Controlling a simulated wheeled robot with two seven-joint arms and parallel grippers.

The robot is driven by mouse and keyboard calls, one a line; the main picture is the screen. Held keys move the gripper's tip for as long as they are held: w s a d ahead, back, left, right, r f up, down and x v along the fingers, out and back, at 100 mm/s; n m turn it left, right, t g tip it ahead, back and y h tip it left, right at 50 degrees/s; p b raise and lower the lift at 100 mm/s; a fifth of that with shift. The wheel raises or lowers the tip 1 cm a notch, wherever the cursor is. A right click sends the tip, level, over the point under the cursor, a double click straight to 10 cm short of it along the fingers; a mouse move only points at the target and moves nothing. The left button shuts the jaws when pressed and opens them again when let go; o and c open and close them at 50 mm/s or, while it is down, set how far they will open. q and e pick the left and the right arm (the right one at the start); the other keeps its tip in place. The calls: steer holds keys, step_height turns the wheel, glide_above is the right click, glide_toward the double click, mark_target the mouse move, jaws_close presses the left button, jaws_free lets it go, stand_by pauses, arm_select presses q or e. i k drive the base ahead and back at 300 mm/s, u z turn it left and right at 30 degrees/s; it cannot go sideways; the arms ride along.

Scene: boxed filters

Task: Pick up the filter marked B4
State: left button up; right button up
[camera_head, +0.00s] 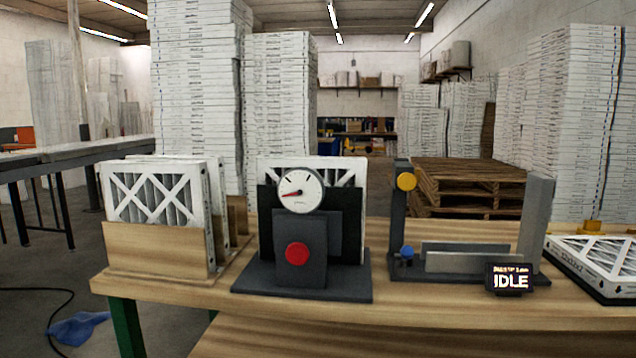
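White-framed pleated filters (155,193) stand upright, one behind another, in a wooden rack (158,250) at the left of the table. Another filter (345,174) stands upright in a dark device with a round gauge (300,190) and a red button (297,254); its lower part is hidden. A further filter (603,256) lies flat at the right edge, cut off by the picture. I cannot read a B4 mark on any of them. Neither of my grippers is in view.
A grey fixture (465,262) with a yellow knob, a blue knob and a sign (510,279) reading IDLE stands right of the gauge device. The wooden table's (420,312) front strip is clear. Tall filter stacks (200,90) and wooden pallets (468,185) stand behind.

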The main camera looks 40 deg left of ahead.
mark_target(153, 192)
steer(key=z, duration=0.6)
steer(key=i, duration=0.95)
steer(key=u, duration=3.05)
